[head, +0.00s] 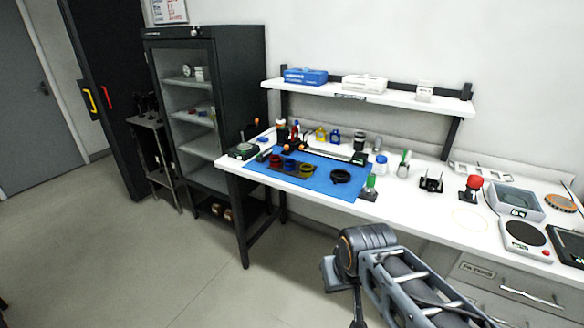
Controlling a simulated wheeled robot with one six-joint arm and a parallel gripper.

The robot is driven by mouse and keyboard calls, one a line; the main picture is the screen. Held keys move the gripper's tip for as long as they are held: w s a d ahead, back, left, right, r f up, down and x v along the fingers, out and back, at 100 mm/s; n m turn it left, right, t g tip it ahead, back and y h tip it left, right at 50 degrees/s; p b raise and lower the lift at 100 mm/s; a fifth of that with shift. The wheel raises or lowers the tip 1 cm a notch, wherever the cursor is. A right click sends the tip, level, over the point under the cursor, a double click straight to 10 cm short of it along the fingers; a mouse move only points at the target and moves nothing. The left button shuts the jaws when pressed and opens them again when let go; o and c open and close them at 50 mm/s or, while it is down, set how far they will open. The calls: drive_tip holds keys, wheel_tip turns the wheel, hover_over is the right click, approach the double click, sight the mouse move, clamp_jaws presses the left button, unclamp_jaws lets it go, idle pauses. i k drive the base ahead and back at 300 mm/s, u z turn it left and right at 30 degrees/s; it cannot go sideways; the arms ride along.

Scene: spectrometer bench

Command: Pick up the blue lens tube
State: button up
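I cannot single out the blue lens tube with certainty. A small blue item (333,137) stands behind the mat beside a yellow one (320,134). My arm shows in the foreground, in front of the bench and away from these things. My gripper is not visible.
The white bench (432,205) also holds a red-topped item (473,188), scales (525,237) and small bottles. A shelf (370,93) with boxes is above it. A dark glass-fronted cabinet (255,85) stands at the left. The floor (150,250) in front is clear.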

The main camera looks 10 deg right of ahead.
sight(290, 166)
drive_tip(key=u, duration=0.5)
drive_tip(key=k, duration=0.65)
drive_tip(key=u, duration=0.75)
drive_tip(key=k, duration=0.5)
drive_tip(key=u, duration=0.55)
drive_tip(key=i, duration=2)
drive_tip(key=z, duration=0.6)
drive_tip(key=i, duration=1.8)
drive_tip(key=z, duration=1.35)
drive_tip(key=i, duration=0.95)
drive_tip(key=z, duration=1.65)
drive_tip(key=i, duration=0.5)
drive_tip(key=z, duration=0.3)
